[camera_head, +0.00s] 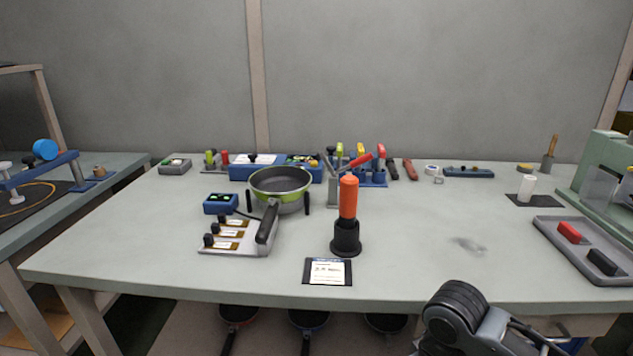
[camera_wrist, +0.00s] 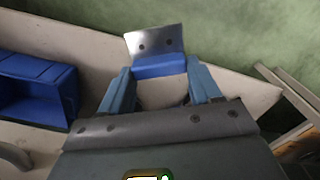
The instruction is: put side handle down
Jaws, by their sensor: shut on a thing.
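My gripper (camera_wrist: 160,76) shows in the wrist view with its two light-blue fingers closed on a piece. In the head view neither the fingertips nor the piece shows; only part of my arm is at the bottom right. A green-rimmed pan (camera_head: 280,186) with a black handle sits on a fixture on the table.
A grey tray (camera_head: 556,246) with a red and a black piece lies on the table's right. An orange-handled tool (camera_head: 348,198) stands upright near the middle, behind a card (camera_head: 328,271). Tools line the back. A blue bin (camera_wrist: 35,92) is left in the wrist view. The table's right-middle is mostly clear.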

